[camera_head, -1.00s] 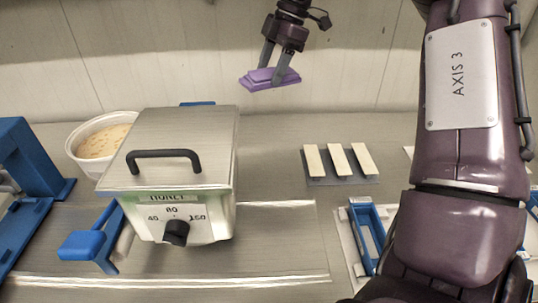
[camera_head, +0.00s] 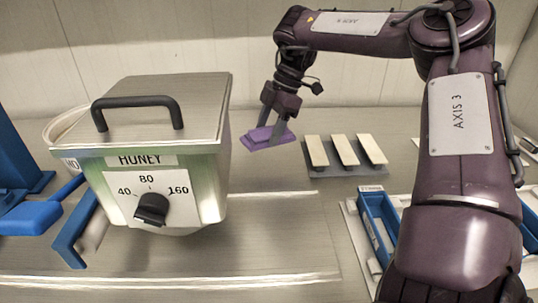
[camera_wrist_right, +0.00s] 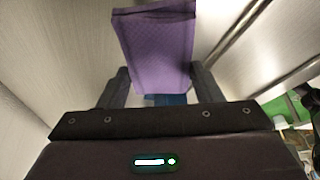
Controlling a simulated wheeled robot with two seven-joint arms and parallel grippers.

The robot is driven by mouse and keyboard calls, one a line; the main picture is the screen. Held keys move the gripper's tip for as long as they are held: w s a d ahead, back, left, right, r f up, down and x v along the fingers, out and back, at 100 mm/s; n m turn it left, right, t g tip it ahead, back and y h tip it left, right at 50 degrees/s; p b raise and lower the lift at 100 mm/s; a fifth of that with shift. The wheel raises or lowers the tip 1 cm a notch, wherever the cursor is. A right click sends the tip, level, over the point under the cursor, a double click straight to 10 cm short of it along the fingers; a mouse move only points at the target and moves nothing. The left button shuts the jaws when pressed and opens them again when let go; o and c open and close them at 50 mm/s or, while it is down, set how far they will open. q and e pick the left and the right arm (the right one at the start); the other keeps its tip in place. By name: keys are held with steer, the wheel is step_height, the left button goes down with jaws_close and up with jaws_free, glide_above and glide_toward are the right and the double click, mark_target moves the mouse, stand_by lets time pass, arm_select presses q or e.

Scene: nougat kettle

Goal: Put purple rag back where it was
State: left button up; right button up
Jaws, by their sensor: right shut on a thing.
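The purple rag (camera_head: 262,138) is a folded flat pad. My right gripper (camera_head: 272,132) is shut on it, to the right of the kettle and left of the wafer-like bars. The right wrist view also shows the rag (camera_wrist_right: 155,50) between the two dark fingers (camera_wrist_right: 158,85). I cannot tell whether the rag touches the counter or hangs just above it. The honey kettle (camera_head: 205,100), with a black lid handle and a dial marked 40, 80 and 160, stands at the left. My left gripper is in neither current view.
Several pale bars (camera_head: 345,150) lie on a grey mat right of the rag. A blue tray (camera_head: 376,225) sits at the right beneath my right arm. Blue fixtures (camera_head: 25,160) stand at the far left. The counter (camera_head: 285,215) before the rag is clear.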

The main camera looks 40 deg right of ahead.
mark_target(264, 164)
step_height(264, 164, down, 7)
steer(key=shift+f, duration=0.15)
arm_select(q)
steer(key=shift+w, duration=0.3)
arm_select(e)
steer(key=o, duration=0.9)
arm_select(q)
steer(key=shift+w+d+r, duration=0.1)
arm_select(e)
steer(key=shift+o, duration=0.2)
